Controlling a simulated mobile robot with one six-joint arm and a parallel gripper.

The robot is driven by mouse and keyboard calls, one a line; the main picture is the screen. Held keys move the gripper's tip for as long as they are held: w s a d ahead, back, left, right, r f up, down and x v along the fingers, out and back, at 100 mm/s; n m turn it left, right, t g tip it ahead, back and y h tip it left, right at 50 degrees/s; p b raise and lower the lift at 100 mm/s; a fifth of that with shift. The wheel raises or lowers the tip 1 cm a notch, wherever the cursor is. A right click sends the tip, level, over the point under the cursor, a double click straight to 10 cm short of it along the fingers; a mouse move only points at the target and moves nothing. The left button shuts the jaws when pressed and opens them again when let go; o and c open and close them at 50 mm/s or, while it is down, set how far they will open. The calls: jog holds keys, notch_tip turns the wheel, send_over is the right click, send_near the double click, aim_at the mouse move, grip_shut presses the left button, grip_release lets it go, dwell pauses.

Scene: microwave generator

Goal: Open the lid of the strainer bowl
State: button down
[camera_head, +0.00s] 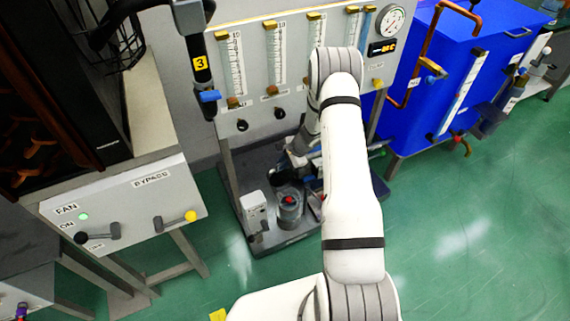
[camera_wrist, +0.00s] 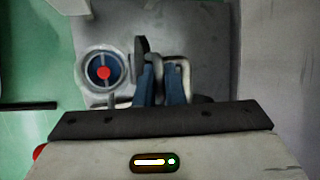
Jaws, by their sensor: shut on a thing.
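The strainer bowl (camera_wrist: 88,58) is a round, clear-walled cup with a blue inside and a red centre, left of my fingers in the wrist view. In the head view the bowl (camera_head: 289,212) stands upright on the dark base of the panel. A dark, thin plate (camera_wrist: 141,58), seen nearly edge-on at the bowl's right, looks like its lid, swung up. My gripper (camera_wrist: 162,84) has blue fingers close together just right of this plate, shut on what appears to be part of the lid; the grip itself is mostly hidden. In the head view my arm partly covers the gripper.
A small light-grey box (camera_head: 254,207) stands left of the bowl on the base (camera_head: 285,242). The flowmeter panel (camera_head: 262,95) rises behind. A blue cabinet (camera_head: 440,85) stands right, and a FAN/BYPASS box (camera_head: 130,200) with levers left. Green floor is free in front.

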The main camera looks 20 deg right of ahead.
jog(key=shift+s+a+f, duration=0.1)
jog(key=shift+s+a, duration=0.15)
jog(key=shift+a, duration=0.1)
jog(key=c, duration=1.5)
grip_release()
jog(key=shift+s, duration=0.1)
jog(key=v, duration=0.2)
jog(key=p+v, duration=0.1)
jog(key=v, duration=0.5)
jog(key=shift+w+d, duration=0.25)
jog(key=shift+w, duration=0.05)
